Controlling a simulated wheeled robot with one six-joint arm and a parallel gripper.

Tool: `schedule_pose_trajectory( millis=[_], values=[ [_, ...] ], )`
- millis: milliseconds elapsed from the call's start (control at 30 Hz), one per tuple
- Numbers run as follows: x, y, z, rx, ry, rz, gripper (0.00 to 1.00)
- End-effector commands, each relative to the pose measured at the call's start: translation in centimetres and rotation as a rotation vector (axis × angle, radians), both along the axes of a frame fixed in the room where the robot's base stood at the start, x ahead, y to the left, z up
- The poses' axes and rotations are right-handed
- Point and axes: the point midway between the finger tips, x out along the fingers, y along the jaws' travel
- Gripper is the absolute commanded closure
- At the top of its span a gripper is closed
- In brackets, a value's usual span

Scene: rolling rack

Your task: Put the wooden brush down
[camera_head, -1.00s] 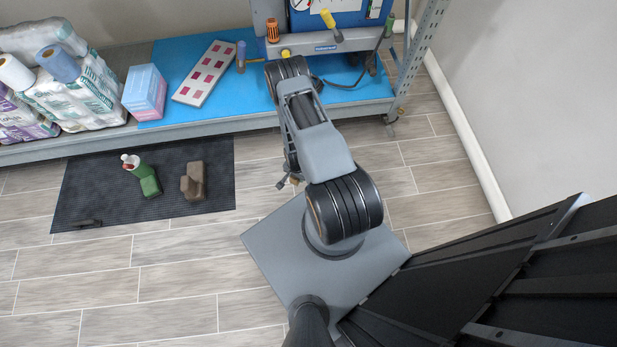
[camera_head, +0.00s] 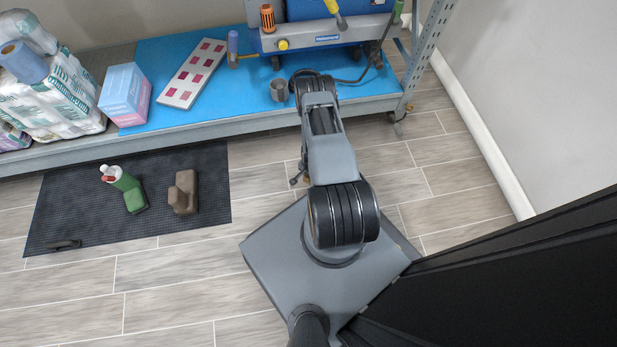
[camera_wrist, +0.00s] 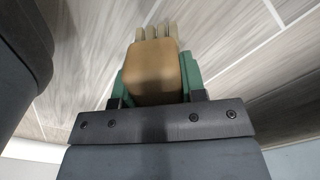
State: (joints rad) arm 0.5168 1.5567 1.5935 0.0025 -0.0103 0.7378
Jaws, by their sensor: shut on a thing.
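The wooden brush (camera_wrist: 153,72), a tan block with pale stubby bristles at its far end, is in my gripper (camera_wrist: 155,60) in the wrist view. The green fingers press on its two sides, so the gripper is shut on it. Only floor planks show beyond the brush, and I cannot tell its height above the floor. In the head view my arm stands in front of the shelf and hides most of the gripper; the brush is not clear there.
A blue-topped shelf (camera_head: 185,55) holds paper packs (camera_head: 55,105), a pink-blue box (camera_head: 125,95), a swatch board (camera_head: 194,72) and a grey cup (camera_head: 279,90). A dark floor mat (camera_head: 80,205) carries a green bottle (camera_head: 128,187) and a brown block (camera_head: 184,192). Floor planks in front are clear.

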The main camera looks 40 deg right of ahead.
Motion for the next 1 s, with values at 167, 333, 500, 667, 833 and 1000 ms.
schedule_pose_trajectory(
  millis=[167,333,500,667,833,1000],
  values=[
    [0.4,0.0,-0.9,0.000,0.000,0.013,0.88],
    [0.7,0.1,-1.3,0.000,0.000,0.021,0.88],
    [0.8,-0.2,-3.2,0.001,0.001,0.023,0.88],
    [0.9,-0.1,-5.0,0.000,0.001,0.024,0.88],
    [0.9,-0.1,-4.8,0.000,0.000,0.025,0.88],
    [0.9,-0.2,-5.0,0.000,0.000,0.024,0.88]
  ],
)
